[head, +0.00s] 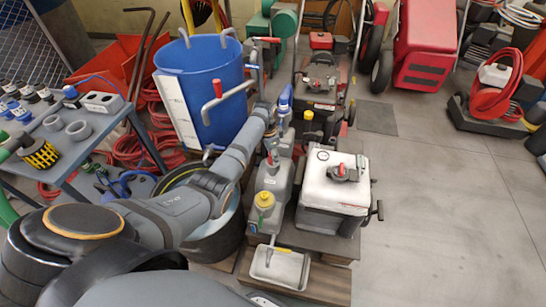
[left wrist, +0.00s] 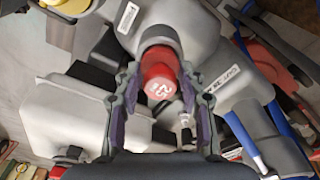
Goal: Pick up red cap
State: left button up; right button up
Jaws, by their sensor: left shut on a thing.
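The red cap (left wrist: 161,82) has a pale "25" on its top and lies between the dark fingers of my left gripper (left wrist: 158,72) in the left wrist view. The gripper is shut on it. In the head view my left gripper (head: 273,145) points down over the grey tank (head: 270,184) in the middle, and a small bit of the red cap (head: 272,158) shows there. I cannot tell whether the cap is still seated on the tank or clear of it. My right gripper is not in view.
A white-topped machine (head: 333,183) with a red-and-dark knob stands close to the right. A yellow cap (head: 264,199) is on the near side. A blue barrel (head: 208,93) stands behind my left arm. A white tray (head: 281,268) lies in front. Open floor (head: 450,210) is at right.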

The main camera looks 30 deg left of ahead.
pick_arm(q)
notch_tip(320, 180, up, 3)
jog(key=shift+s+d+r+p, duration=0.1)
jog(key=shift+s+p, duration=0.05)
jog(key=shift+p, duration=0.4)
jog(key=s+d+r+p, duration=0.3)
jog(key=s+d+r, duration=0.2)
jog(key=s+r, duration=0.4)
jog(key=s, duration=0.3)
jog(key=shift+s+d+p, duration=0.2)
jog(key=shift+d+p, duration=0.1)
jog(key=shift+d, duration=0.1)
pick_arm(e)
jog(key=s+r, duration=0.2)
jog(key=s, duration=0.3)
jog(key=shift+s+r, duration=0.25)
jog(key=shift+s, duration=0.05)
pick_arm(q)
jog(key=shift+s+a, duration=0.1)
jog(key=shift+a, duration=0.05)
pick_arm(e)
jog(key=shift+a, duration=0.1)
